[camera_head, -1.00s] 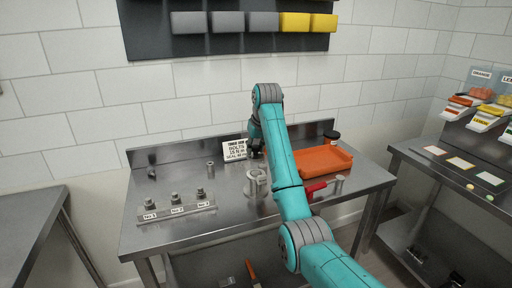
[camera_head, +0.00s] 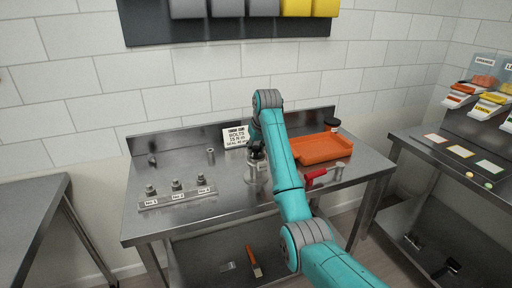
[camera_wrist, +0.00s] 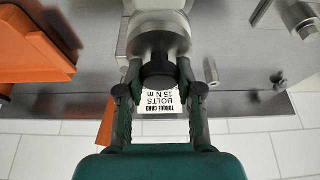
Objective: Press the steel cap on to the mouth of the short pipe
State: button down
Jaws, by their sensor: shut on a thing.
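My gripper (camera_head: 257,151) is shut on the dark knob of the steel cap. In the wrist view the black knob shows between my two fingers (camera_wrist: 159,85), with the round steel cap (camera_wrist: 158,42) beyond it. The short pipe (camera_head: 255,175) stands upright on the steel bench, and my gripper is directly over its mouth. In the wrist view the pipe's pale body (camera_wrist: 160,20) shows just past the cap. The cap hides the mouth; I cannot tell whether it is touching or seated.
An orange tray (camera_head: 322,149), a dark-lidded jar (camera_head: 332,124) and a red-handled part (camera_head: 315,177) are on the right. A numbered bolt strip (camera_head: 178,197) is at front left. A torque card (camera_head: 235,137) leans behind the pipe, near a small upright cylinder (camera_head: 211,156).

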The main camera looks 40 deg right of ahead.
aim_at(259, 159)
jog(key=shift+f, duration=0.15)
jog(key=shift+f, duration=0.25)
dwell(0.4)
jog(key=c, duration=0.7)
grip_release()
jog(key=shift+v, duration=3.75)
jog(key=shift+s, duration=0.1)
